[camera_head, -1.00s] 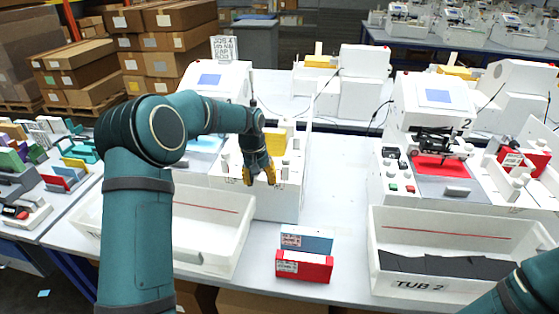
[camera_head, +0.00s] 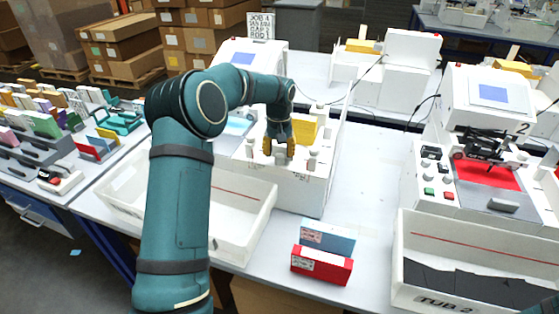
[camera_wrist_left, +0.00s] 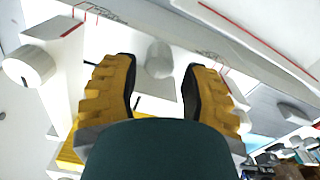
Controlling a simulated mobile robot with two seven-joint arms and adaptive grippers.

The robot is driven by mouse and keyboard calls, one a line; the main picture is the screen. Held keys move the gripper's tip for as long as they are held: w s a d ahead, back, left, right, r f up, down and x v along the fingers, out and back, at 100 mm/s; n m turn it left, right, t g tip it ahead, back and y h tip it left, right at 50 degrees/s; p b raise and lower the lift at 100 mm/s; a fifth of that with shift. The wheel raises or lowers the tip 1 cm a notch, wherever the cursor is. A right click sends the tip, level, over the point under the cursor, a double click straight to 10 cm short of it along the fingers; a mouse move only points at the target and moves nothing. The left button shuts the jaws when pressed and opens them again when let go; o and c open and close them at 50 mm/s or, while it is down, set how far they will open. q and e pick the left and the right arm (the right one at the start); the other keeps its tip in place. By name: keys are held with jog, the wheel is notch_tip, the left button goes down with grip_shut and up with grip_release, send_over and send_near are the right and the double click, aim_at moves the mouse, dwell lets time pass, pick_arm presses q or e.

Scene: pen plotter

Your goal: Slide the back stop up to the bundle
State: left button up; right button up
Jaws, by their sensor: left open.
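My left gripper (camera_head: 279,148) is open, with its yellow fingers pointing down over the front of the left white machine (camera_head: 290,185). In the left wrist view the gripper (camera_wrist_left: 160,85) has a pale round knob (camera_wrist_left: 159,60) between and just beyond its fingertips, with gaps on both sides. A yellow block (camera_head: 305,130) stands on the machine behind and to the right of the fingers; I cannot tell whether it is the bundle or the stop. Another white knob (camera_head: 312,161) stands to the right. My right gripper is out of view.
A white tub (camera_head: 240,205) stands in front of the left machine. A red and a blue block (camera_head: 322,268) sit on the table front. Tub 2 (camera_head: 470,250) holds dark pieces, before machine 2 (camera_head: 490,100).

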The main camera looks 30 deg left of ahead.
aim_at(279, 155)
pick_arm(q)
jog(key=shift+f, duration=1.65)
grip_shut()
